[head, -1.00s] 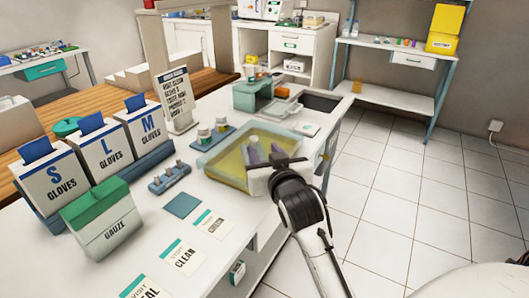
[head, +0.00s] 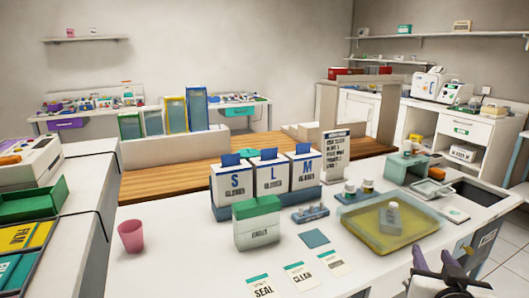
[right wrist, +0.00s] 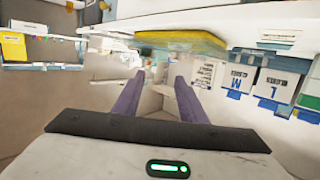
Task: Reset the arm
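My right gripper (head: 437,258) is at the lower right of the head view, off the near right side of the white counter (head: 200,262). Its two purple fingers also show in the right wrist view (right wrist: 158,80), spread apart with nothing between them. The yellow tray (head: 372,236) sits on the counter just beyond the gripper, apart from it. A small grey-white bottle (head: 391,215) stands in the tray. My left gripper is in neither current view.
A pink cup (head: 131,236) is at the left. Tiled floor lies beyond the counter's right edge.

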